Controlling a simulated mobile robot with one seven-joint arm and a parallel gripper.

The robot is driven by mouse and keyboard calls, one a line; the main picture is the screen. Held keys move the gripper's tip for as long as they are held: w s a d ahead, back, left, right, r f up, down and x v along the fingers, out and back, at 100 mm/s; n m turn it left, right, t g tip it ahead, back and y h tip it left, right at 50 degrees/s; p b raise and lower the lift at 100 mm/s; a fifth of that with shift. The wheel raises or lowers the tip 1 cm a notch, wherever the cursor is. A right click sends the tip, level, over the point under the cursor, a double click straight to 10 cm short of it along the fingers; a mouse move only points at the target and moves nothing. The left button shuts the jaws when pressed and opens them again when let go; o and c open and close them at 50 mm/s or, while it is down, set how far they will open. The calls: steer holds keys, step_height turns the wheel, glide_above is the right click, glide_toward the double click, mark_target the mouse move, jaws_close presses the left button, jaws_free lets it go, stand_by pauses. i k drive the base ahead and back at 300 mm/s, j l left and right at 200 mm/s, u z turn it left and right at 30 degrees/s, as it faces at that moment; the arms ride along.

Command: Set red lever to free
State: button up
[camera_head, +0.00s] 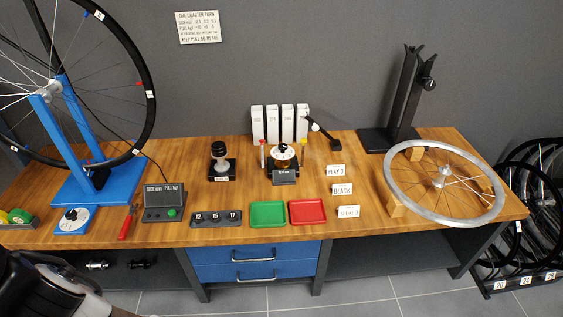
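A small upright red piece (262,151) stands at the left side of a device with a round dial (283,156) near the back middle of the workbench. It may be the red lever, but it is too small to tell its setting. A red-handled tool (127,222) lies near the bench's front left edge, beside a grey box with a display (164,202). Part of my arm, black and white, shows at the lower left corner, in front of the bench. My gripper's fingers are not visible.
A spoked wheel stands in a blue stand (100,190) at the left. A green tray (268,214) and a red tray (307,211) lie at the front. A silver rim (398,192) rests on wooden blocks at the right. A black stand (400,110) rises behind it.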

mark_target(262, 141)
steer(key=i, duration=0.95)
